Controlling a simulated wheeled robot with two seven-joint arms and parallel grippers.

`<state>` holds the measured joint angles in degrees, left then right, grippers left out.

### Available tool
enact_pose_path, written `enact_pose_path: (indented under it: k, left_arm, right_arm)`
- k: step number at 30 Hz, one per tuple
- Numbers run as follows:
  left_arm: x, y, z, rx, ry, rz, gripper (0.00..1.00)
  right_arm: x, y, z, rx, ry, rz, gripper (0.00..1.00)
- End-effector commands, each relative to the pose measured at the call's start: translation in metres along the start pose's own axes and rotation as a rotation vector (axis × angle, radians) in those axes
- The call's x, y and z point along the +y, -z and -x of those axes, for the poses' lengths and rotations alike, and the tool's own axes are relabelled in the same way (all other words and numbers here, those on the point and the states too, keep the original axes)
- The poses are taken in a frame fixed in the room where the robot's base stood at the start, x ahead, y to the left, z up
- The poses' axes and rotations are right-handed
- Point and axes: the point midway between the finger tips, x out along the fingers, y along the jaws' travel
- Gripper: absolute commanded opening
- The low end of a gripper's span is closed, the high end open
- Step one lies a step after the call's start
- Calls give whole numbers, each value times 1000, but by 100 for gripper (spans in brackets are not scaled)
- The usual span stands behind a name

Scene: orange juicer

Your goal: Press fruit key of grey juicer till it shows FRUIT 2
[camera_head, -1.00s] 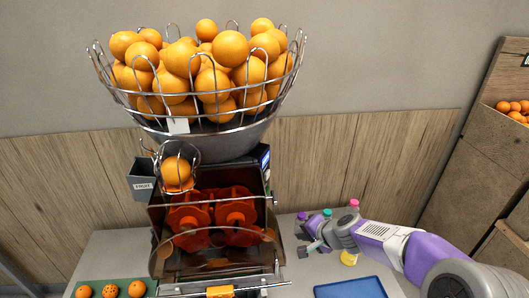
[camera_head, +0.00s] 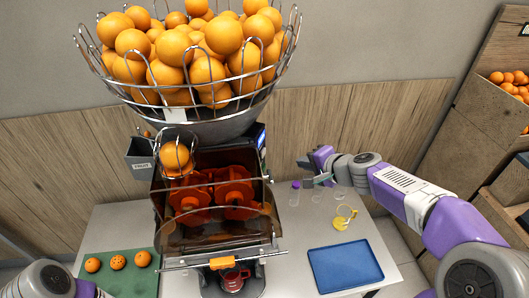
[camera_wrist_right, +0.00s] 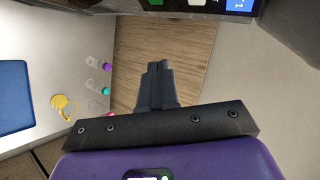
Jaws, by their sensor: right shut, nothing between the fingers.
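The grey juicer (camera_head: 212,195) stands on the table, with orange rotors behind a brown clear cover. Its side panel (camera_head: 262,138) is seen nearly edge-on in the head view. In the right wrist view part of the panel shows at the top edge, with a green patch (camera_wrist_right: 155,2), a white patch (camera_wrist_right: 197,2) and a blue patch (camera_wrist_right: 241,4). The readout is too cut off to read. My right gripper (camera_head: 304,162) is shut and empty, to the right of the juicer and apart from it. Its closed fingers (camera_wrist_right: 157,69) point toward the panel side.
A wire basket of oranges (camera_head: 190,60) tops the juicer. Bottles (camera_head: 295,193), a yellow strainer-like item (camera_head: 343,218) and a blue tray (camera_head: 345,266) are on the table's right. A green board (camera_head: 120,272) with oranges lies left. My left arm (camera_head: 45,280) shows at bottom left.

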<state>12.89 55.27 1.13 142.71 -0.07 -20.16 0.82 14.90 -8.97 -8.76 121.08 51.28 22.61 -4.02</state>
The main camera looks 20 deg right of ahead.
Motion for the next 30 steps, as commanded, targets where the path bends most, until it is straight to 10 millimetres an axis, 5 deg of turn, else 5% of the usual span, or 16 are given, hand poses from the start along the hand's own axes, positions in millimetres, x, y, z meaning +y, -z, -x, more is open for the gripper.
enact_pose_path:
  k: [15, 30]
  left_arm:
    - [4, 0, 12, 0, 0, 0, 43]
    - [5, 0, 12, 0, 0, 0, 43]
  right_arm:
    - [-34, -35, -46, -3, -2, 2, 0]
    - [-39, -40, -53, -1, 0, 1, 0]
